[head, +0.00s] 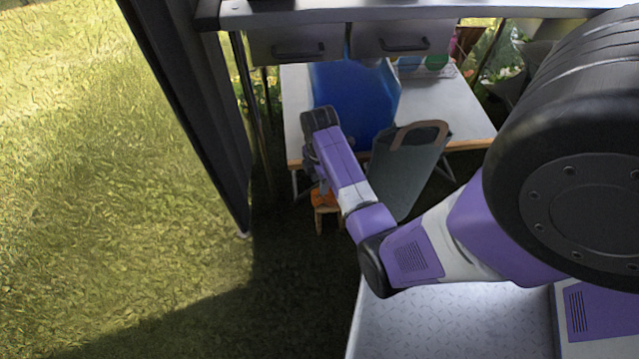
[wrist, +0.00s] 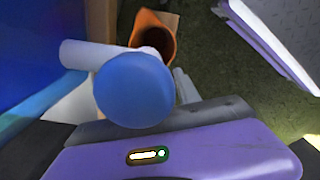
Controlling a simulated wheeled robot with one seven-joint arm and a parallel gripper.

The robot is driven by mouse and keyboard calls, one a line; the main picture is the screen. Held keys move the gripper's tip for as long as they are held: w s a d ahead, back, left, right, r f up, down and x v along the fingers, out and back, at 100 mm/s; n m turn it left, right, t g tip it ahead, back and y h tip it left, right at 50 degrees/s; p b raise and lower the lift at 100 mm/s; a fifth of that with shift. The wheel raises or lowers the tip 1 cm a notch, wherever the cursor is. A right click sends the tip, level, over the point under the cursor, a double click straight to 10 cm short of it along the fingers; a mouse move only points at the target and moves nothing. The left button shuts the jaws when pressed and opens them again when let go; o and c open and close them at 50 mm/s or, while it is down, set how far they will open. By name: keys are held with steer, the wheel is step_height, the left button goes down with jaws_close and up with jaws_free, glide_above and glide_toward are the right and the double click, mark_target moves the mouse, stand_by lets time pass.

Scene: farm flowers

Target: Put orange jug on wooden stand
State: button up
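The orange jug (head: 318,198) shows as a small patch at the top of the wooden stand (head: 328,217), partly behind my arm. In the wrist view the open-topped jug (wrist: 136,32) appears above a blue disc, with a tan piece of the stand (wrist: 172,18) beside it. The jug looks to be on or just over the stand; contact cannot be told. My gripper (head: 321,184) points down close to the jug.
A blue round-ended object (wrist: 135,90) covers much of the wrist view. A white table (head: 460,115) carries a large blue container (head: 350,95). A dark post (head: 190,110) rises at left; open grass (head: 100,200) lies beyond.

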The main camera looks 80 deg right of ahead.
step_height(320, 180, up, 11)
steer(key=p, duration=0.4)
steer(key=s+a+m+t+h, duration=0.35)
steer(key=a+t, duration=0.35)
steer(key=a, duration=0.8)
steer(key=s+a+r+m+t+y, duration=0.1)
steer(key=s+a+r+m+t, duration=0.1)
steer(key=a+r, duration=0.6)
steer(key=s+a+r+m+t+y, duration=0.2)
steer(key=a+r+t, duration=0.4)
steer(key=r, duration=0.8)
steer(key=s+a+m, duration=0.1)
steer(key=s+a, duration=0.1)
steer(key=shift+s+a+r, duration=0.2)
steer(key=shift+a+r, duration=0.05)
steer(key=shift+a, duration=0.15)
steer(key=shift+m+y, duration=0.25)
